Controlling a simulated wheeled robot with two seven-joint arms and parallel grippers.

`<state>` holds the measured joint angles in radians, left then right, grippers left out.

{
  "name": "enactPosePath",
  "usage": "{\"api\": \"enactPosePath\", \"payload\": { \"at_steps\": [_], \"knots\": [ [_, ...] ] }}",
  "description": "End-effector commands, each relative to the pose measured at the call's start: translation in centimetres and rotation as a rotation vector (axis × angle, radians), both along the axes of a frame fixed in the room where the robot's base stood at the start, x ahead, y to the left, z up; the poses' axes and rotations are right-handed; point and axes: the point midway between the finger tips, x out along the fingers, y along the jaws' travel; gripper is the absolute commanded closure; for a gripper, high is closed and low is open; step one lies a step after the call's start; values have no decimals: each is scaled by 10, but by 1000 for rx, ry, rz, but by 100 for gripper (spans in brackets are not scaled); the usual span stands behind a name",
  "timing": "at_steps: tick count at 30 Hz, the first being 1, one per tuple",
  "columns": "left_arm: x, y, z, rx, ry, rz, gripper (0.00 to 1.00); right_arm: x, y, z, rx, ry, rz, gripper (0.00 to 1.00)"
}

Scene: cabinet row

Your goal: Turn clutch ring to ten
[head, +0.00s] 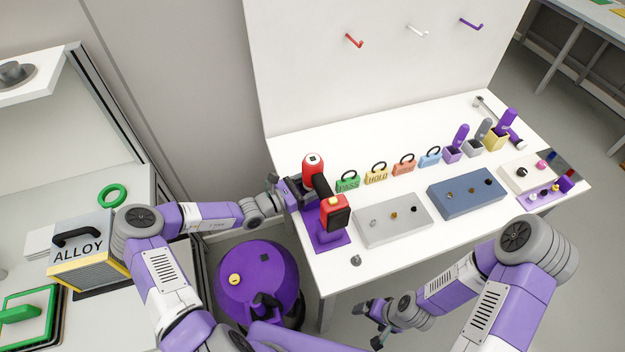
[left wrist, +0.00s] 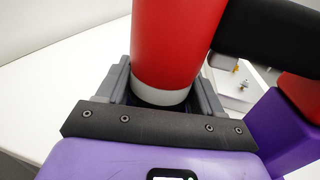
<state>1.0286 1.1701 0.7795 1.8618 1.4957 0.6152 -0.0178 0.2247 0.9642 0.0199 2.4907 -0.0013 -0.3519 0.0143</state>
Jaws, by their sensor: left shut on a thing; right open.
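A red power drill (head: 312,168) with a black handle (head: 319,184) and a red and black battery end (head: 336,211) rests on a purple stand (head: 325,238) at the table's left end. In the left wrist view its red body (left wrist: 172,40) ends in a light grey ring (left wrist: 160,97), which looks like the clutch ring. My left gripper (head: 300,192) is shut around this end, one grey finger on each side. Numbers or marks on the ring are not visible. My right gripper (head: 373,322) is open and empty, low in front of the table.
Several coloured tags (head: 377,175), a light grey block (head: 393,220) and a blue block (head: 466,194) with small knobs stand right of the drill. A purple round machine (head: 258,280) stands below left. An ALLOY box (head: 88,250) sits on the left bench.

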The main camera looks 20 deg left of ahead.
Motion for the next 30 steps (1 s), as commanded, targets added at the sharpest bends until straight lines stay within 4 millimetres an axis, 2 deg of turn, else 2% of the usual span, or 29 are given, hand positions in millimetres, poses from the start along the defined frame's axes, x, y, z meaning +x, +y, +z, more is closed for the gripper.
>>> {"api": "enactPosePath", "payload": {
  "at_steps": [6,7,11,20,23,30],
  "knots": [
    [0,0,-1,-1,1,0,64,0,0,-1,0,0,0,13],
    [0,0,-1,-1,1,0,32,0,0,-1,0,0,0,13],
    [0,0,-1,-1,1,-1,13,0,0,-1,0,0,0,13],
    [-1,1,-1,1,1,-1,13,0,0,0,0,0,0,13],
    [-8,9,0,3,1,1,13,0,0,2,0,0,0,13],
    [-37,37,1,2,1,1,13,0,0,11,0,0,0,13]
  ]
}}
